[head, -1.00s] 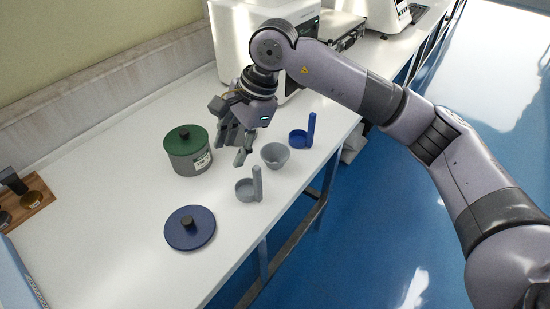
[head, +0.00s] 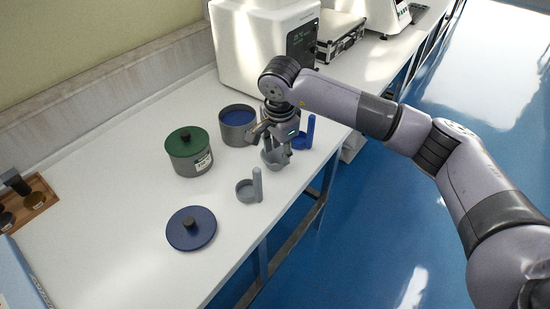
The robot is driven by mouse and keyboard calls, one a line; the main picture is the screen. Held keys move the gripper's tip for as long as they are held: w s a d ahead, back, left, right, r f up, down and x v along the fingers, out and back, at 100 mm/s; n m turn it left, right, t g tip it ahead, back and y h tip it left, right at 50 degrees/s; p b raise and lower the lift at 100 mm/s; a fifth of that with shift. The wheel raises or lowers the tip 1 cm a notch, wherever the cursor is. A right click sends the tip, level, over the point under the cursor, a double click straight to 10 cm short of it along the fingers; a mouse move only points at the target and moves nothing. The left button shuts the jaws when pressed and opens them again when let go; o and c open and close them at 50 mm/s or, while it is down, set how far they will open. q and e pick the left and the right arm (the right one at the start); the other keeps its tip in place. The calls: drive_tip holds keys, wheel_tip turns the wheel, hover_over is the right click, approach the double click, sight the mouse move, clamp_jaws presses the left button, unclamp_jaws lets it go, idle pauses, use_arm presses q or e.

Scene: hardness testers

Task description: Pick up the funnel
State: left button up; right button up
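The funnel looks like a small light grey cone-shaped bowl (head: 271,160) and stands on the white table near its right edge. My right gripper (head: 279,150) points down right over it, with its fingers at the funnel's rim and partly covering its far side. The fingers look spread apart, but the fingertips are partly hidden against the funnel, and I cannot tell if they touch it. The funnel appears to rest on the table. My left gripper is not in the head view.
A grey scoop (head: 246,191) and a blue scoop (head: 302,140) with upright handles flank the funnel. A green-lidded pot (head: 190,157), an open pot with blue inside (head: 235,133) and a blue lid (head: 191,229) are on the table (head: 120,190). A white machine (head: 250,55) stands behind.

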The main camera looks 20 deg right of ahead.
sight(275, 161)
drive_tip(key=shift+w+d+f+p, duration=0.2)
drive_tip(key=shift+w+f, duration=0.1)
drive_tip(key=shift+f, duration=0.55)
drive_tip(key=shift+w+d+f+p, duration=0.15)
drive_tip(key=shift+w+f, duration=0.1)
drive_tip(key=shift+f, duration=0.6)
drive_tip(key=shift+w+d+f+p, duration=0.2)
drive_tip(key=shift+w+f, duration=0.1)
drive_tip(key=shift+f, duration=0.55)
drive_tip(key=shift+c, duration=0.3)
clamp_jaws()
